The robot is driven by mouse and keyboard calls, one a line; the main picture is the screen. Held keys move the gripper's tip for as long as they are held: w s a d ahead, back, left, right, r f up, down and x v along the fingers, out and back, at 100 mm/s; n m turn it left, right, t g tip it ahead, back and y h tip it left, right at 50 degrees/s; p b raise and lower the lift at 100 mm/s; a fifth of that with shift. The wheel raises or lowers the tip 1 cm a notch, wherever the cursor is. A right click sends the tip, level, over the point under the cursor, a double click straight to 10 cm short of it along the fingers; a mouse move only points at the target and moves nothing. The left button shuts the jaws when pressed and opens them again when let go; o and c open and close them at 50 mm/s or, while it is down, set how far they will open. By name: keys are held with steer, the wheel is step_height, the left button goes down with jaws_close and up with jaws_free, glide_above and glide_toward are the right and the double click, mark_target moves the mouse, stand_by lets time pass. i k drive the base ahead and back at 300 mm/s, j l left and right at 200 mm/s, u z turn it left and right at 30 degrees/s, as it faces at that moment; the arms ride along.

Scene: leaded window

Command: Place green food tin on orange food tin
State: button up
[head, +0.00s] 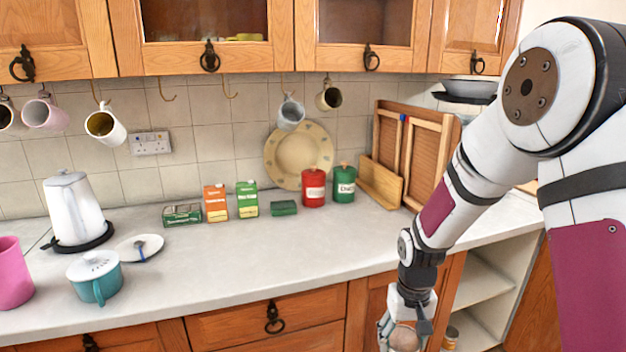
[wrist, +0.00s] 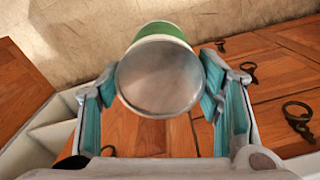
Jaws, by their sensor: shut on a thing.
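My gripper (head: 402,326) hangs low in front of the counter's front edge, at the bottom right of the head view. It is shut on the green food tin (head: 404,339). In the wrist view the tin (wrist: 158,80) sits between the two fingers, its round metal end facing the camera and a green band with a pale edge beyond.
The counter (head: 240,275) has clear room in front. At its back stand an orange carton (head: 215,204), a green carton (head: 247,200), a red canister (head: 313,189) and a green canister (head: 344,185). Open shelves (head: 480,284) lie beside my gripper.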

mark_target(451, 331)
steer(key=i+l, duration=0.4)
steer(key=u, duration=3.25)
